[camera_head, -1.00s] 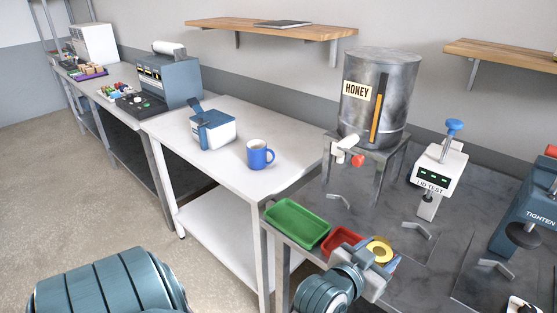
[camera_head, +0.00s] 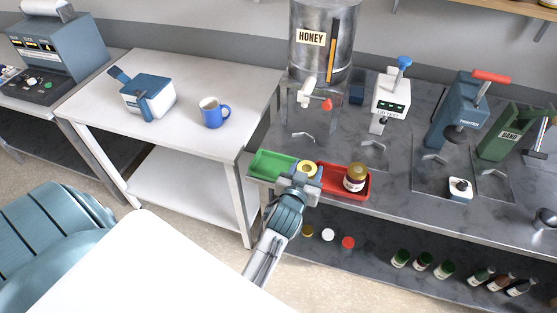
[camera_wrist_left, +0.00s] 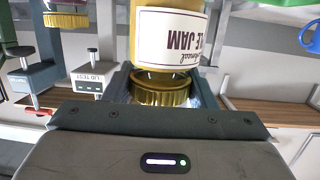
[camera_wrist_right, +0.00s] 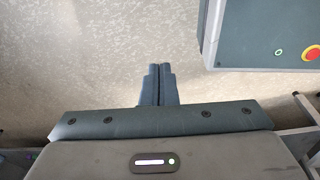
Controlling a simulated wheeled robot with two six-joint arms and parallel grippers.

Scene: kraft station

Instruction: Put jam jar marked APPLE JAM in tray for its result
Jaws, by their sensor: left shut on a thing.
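My left gripper (camera_head: 300,183) is shut on a jam jar with a gold lid (camera_head: 308,168), at the bench's front edge by the green tray and the red tray. In the left wrist view the held jar (camera_wrist_left: 170,38) appears upside down, and the visible part of its label ends in "LE JAM". The green tray (camera_head: 265,163) is left of the gripper, the red tray (camera_head: 338,190) right of it. Another gold-lidded jar (camera_head: 355,178) stands in the red tray; its label is unreadable. My right gripper (camera_wrist_right: 157,85) is shut and empty above bare floor, outside the head view.
The honey drum (camera_head: 322,45), lid tester (camera_head: 390,98), tightening press (camera_head: 457,110) and green press (camera_head: 508,140) stand behind on the bench. A blue mug (camera_head: 213,113) is on the white table (camera_head: 185,130). Several bottles (camera_head: 445,270) stand on the lower shelf.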

